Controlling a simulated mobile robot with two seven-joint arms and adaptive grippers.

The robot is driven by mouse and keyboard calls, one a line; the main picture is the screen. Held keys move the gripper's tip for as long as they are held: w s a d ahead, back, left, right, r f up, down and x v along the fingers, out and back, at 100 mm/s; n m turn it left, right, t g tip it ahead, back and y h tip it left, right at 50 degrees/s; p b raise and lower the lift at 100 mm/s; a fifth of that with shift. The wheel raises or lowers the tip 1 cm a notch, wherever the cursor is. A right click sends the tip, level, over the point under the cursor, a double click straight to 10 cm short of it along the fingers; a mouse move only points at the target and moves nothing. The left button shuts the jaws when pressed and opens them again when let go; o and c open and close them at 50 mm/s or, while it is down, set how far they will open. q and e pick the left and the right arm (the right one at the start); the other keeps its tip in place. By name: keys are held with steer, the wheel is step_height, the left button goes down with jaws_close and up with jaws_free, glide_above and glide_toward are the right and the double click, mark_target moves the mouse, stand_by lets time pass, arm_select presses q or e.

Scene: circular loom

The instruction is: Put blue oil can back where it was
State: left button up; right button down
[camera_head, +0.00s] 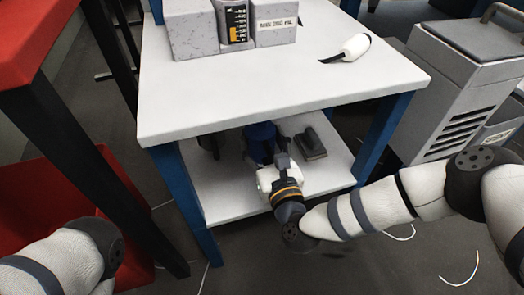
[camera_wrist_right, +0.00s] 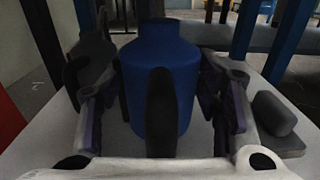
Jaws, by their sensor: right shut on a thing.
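The blue oil can (camera_head: 260,134) is on the white lower shelf (camera_head: 226,206) of the table, partly under the tabletop and partly hidden by my gripper. In the right wrist view the can (camera_wrist_right: 186,75) is a large blue cylinder with a narrower top and a dark handle-like strip in front. It looks upright. My right gripper (camera_head: 271,158) reaches in low under the tabletop and is shut on the can, with a finger on each side. Whether the can touches the shelf is hard to tell. Of my left arm only a link shows at bottom left; its gripper is out of view.
A grey block-like tool (camera_head: 311,143) lies on the shelf right of the can. A dark object (camera_head: 210,145) is at its left. The tabletop edge (camera_head: 285,118) overhangs the shelf, between blue legs (camera_head: 186,203). A white-handled tool (camera_head: 355,47) lies on top.

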step_height(320, 180, down, 3)
steer(key=shift+r+b, duration=0.1)
steer(key=shift+b, duration=0.3)
steer(key=shift+r, duration=0.15)
steer(key=c, duration=0.5)
jaws_free()
steer(key=shift+f, duration=0.2)
